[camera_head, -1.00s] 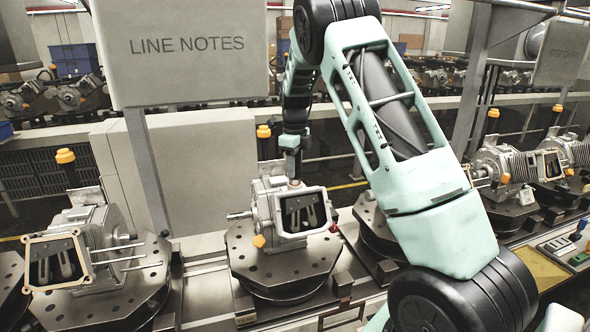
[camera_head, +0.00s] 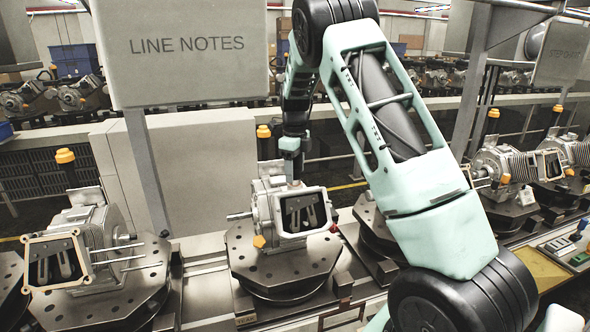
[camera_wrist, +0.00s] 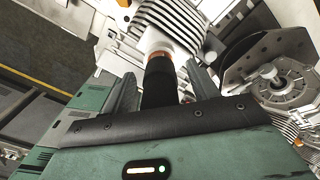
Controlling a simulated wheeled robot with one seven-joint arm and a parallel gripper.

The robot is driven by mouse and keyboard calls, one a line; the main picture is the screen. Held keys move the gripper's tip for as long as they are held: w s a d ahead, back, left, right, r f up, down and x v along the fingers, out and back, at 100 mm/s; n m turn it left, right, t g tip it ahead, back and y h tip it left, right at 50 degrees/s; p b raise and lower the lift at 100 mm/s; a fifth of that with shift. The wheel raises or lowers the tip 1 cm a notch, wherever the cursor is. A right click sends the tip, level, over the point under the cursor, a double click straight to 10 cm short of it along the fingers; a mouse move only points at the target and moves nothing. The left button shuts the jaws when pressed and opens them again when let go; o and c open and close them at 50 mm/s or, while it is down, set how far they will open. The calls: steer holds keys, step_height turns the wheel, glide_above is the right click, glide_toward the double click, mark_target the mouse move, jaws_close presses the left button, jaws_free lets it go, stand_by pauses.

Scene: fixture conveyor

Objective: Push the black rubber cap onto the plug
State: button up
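The black rubber cap (camera_wrist: 160,84) stands between the two fingers of my gripper (camera_wrist: 162,72) in the wrist view. Narrow gaps seem to show between the cap and each finger, so the gripper looks open around it. The far end of the cap meets a copper-coloured ring (camera_wrist: 158,56) on a pale cylindrical part. The plug itself is hidden or cannot be told apart there. In the head view my gripper (camera_head: 291,168) is behind the top of the middle grey housing (camera_head: 262,205); the cap and fingertips are too small or hidden to make out.
Another housing (camera_head: 85,245) with long studs stands on a fixture at left. More fixtures stand at right. A "LINE NOTES" board (camera_head: 185,75) on a post rises at left of my arm.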

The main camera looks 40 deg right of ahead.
steer(key=shift+r, duration=0.15)
step_height(320, 180, up, 17)
steer(key=b, duration=0.4)
steer(key=shift+r+b, duration=0.15)
steer(key=shift+b, duration=0.2)
steer(key=s+a+f+n+y+b, duration=0.1)
steer(key=s+a+f+n+b, duration=0.15)
steer(key=a+f+n, duration=0.55)
steer(key=s+a+f+n+b, duration=0.25)
steer(key=a+n, duration=0.25)
steer(key=a, duration=0.8)
steer(key=s+a+f+n+y+b, duration=0.15)
steer(key=s+a+f+n, duration=0.25)
steer(key=a+f+n, duration=0.45)
steer(key=s+a+f+n+b, duration=0.1)
steer(key=s+a+f+n, duration=0.3)
steer(key=s+n, duration=0.2)
steer(key=s+a+f+n+h+b, duration=0.1)
steer(key=s+a+f+n, duration=0.3)
steer(key=s, duration=0.6)
steer(key=s+a+f+n+h+b, duration=0.1)
steer(key=s+a+f+n+b, duration=0.2)
steer(key=s+n, duration=0.5)
steer(key=shift+s+a+f, duration=0.5)
steer(key=shift+s, duration=0.05)
